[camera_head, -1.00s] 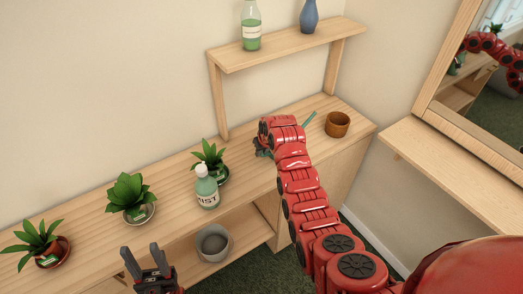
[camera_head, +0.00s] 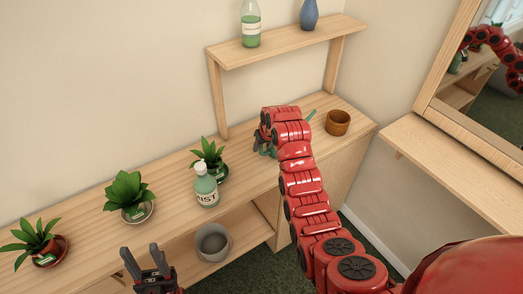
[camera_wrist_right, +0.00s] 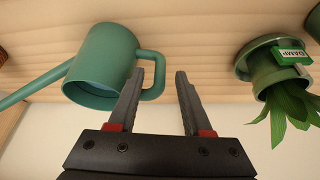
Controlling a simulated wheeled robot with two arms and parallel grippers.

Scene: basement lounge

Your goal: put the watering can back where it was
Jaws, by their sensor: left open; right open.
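The green watering can (camera_wrist_right: 103,62) stands on the wooden counter, seen upside down in the right wrist view, with its handle toward my right gripper. In the head view my right arm hides most of it; its spout (camera_head: 310,115) shows to the right of the arm. My right gripper (camera_wrist_right: 160,75) is open at the handle. One finger overlaps the handle's outer side in the picture; I cannot tell if they touch. My left gripper (camera_head: 141,249) is open and empty in front of the counter, at lower left.
On the counter (camera_head: 175,178) are several potted plants, including one beside the mist bottle (camera_head: 206,188), and a brown pot (camera_head: 338,123). A raised shelf (camera_head: 285,47) holds a green bottle (camera_head: 251,25) and a blue vase (camera_head: 309,16). A grey pot (camera_head: 213,243) sits below.

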